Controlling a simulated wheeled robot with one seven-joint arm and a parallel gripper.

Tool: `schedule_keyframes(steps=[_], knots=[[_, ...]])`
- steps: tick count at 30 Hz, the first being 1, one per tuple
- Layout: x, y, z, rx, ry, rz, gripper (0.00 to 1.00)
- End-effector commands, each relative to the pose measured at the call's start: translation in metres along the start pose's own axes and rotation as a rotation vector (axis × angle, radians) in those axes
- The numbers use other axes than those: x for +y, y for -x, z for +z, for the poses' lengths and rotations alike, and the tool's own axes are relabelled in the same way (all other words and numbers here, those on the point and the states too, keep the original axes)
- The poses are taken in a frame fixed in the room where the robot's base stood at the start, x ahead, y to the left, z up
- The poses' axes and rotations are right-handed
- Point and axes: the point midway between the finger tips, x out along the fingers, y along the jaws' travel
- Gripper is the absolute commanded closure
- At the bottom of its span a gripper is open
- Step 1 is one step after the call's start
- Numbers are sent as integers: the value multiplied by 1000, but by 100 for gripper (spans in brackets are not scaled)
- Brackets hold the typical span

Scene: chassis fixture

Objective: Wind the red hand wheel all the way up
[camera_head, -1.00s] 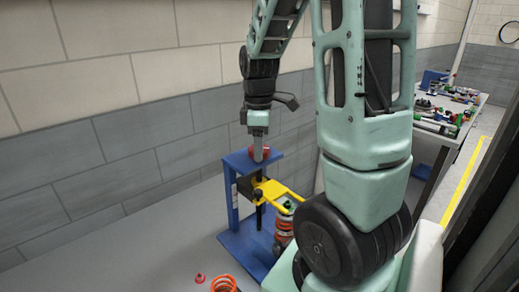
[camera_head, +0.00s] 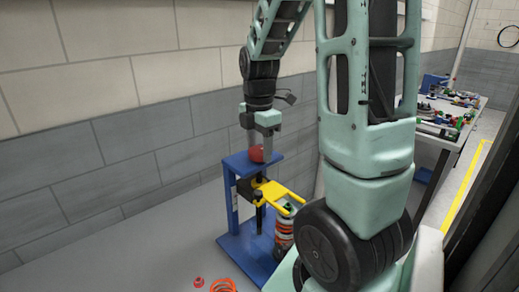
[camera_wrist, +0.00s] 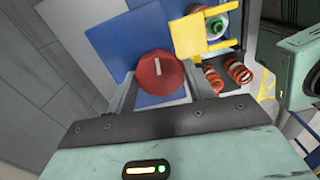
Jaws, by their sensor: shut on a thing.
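The red hand wheel (camera_head: 257,154) sits on top of the blue fixture frame (camera_head: 240,161). In the wrist view the red wheel (camera_wrist: 160,76) has a white mark on its face. My gripper (camera_head: 258,150) points down at the wheel from above. In the wrist view the fingers of my gripper (camera_wrist: 164,88) lie on either side of the wheel and are shut on it. A yellow fork (camera_head: 278,192) on the fixture reaches right over a strut with an orange coil spring (camera_head: 284,226). The yellow part also shows in the wrist view (camera_wrist: 188,36).
Loose orange springs (camera_head: 223,286) and a small red part (camera_head: 198,281) lie on the grey surface in front. A workbench (camera_head: 447,135) with several parts stands at the back right. The block wall (camera_head: 100,150) is close behind the fixture.

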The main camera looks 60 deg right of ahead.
Motion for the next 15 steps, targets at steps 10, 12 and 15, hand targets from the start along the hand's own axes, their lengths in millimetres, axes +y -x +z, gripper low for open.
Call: schedule_keyframes(steps=[10,12,15], knots=[[0,0,0,0,173,2,73],[0,0,0,0,238,1,73],[0,0,0,0,330,1,73]])
